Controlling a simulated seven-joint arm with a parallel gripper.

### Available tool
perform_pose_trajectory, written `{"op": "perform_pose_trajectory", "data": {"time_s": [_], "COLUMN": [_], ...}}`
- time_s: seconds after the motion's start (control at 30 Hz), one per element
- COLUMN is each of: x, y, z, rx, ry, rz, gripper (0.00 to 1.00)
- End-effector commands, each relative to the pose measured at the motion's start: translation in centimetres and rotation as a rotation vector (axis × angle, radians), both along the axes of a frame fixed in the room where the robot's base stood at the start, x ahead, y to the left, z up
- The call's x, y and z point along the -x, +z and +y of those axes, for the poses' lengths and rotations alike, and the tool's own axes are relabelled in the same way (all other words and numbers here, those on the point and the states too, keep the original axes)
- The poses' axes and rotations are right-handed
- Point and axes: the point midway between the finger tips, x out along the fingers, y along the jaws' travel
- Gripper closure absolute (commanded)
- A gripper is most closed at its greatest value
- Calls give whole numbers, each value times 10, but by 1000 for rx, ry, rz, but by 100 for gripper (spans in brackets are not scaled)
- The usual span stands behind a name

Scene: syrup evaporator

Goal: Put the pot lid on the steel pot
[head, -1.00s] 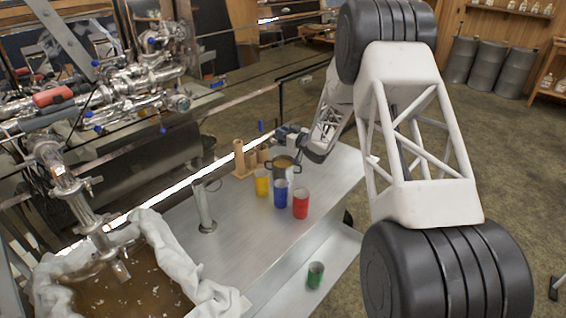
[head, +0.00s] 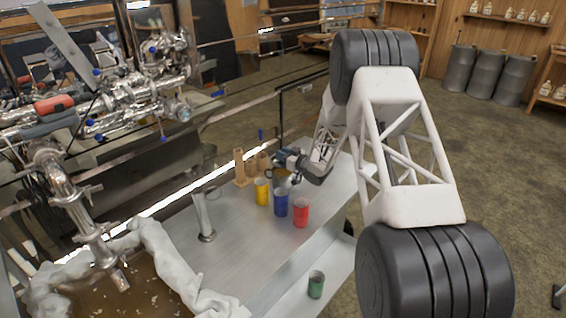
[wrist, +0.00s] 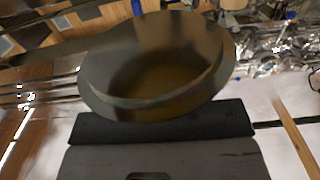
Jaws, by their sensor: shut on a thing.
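My gripper (head: 284,160) is over the back part of the steel table, beside and above the steel pot (head: 284,180), and hides most of the pot from the head camera. In the wrist view my gripper (wrist: 160,116) is shut on the pot lid (wrist: 150,75), a round dark metal disc with a raised rim, held tilted in front of the jaws. The lid is blurred, and its grip point is hidden. I cannot tell in the head view whether the lid touches the pot.
A yellow cup (head: 262,191), a blue cup (head: 281,203) and a red cup (head: 301,213) stand close in front of the pot. A green cup (head: 316,285) is on the lower shelf.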

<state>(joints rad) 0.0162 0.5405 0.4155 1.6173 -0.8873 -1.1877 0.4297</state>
Motion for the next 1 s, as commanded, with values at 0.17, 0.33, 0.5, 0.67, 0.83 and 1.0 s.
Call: {"op": "perform_pose_trajectory", "data": {"time_s": [0.17,0.33,0.5,0.67,0.83,1.0], "x": [0,0,0,0,0,0], "y": [0,-3,-19,-33,-37,-37], "z": [0,0,0,0,0,0], "rx": [0,-1,-1,0,0,0], "ry": [0,0,0,0,0,0], "rz": [0,1,2,0,0,0], "gripper": [100,100,100,100,100,100]}}
